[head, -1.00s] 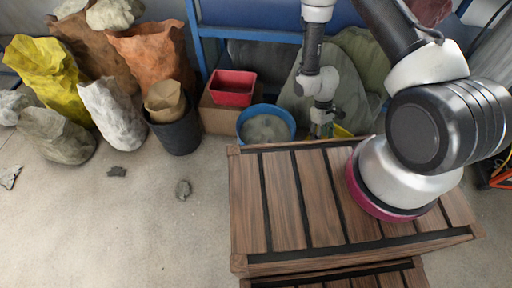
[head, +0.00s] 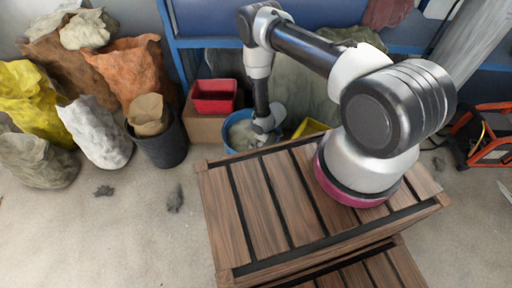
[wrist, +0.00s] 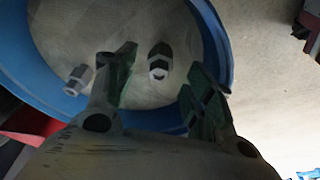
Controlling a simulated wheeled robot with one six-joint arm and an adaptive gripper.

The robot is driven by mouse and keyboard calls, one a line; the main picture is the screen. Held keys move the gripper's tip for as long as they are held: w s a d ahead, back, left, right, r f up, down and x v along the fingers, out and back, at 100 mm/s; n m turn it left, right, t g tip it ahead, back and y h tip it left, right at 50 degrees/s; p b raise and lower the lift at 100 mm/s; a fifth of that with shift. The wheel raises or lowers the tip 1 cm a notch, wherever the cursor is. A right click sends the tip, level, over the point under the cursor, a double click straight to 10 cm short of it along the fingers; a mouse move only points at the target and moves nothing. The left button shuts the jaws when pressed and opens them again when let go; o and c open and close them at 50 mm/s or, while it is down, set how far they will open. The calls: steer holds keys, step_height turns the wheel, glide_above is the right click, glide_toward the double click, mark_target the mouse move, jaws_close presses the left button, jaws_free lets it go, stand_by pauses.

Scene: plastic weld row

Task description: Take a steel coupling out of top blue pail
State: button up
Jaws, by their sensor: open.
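The blue pail (head: 228,139) stands on the floor behind the wooden crate in the head view, and its rim (wrist: 227,45) curves around the wrist view. Inside the pail, a steel coupling (wrist: 160,58) lies between and beyond my fingertips. A second steel coupling (wrist: 77,79) lies left of my left finger, near the pail wall. My gripper (wrist: 163,66) is open and empty, with its fingers pointing into the pail. In the head view my wrist is over the pail's right side and hides part of it; the fingertips cannot be made out there.
The slatted wooden crate (head: 262,205) stands in front of the pail. A red bin (head: 214,95) on a cardboard box (head: 202,126) is behind left. A dark bucket (head: 161,149) and several sacks stand left. A yellow container (head: 311,127) is right of the pail.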

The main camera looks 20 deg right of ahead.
steer(key=shift+x, duration=1.25)
steer(key=shift+d, duration=0.1)
jaws_close()
steer(key=shift+r, duration=0.1)
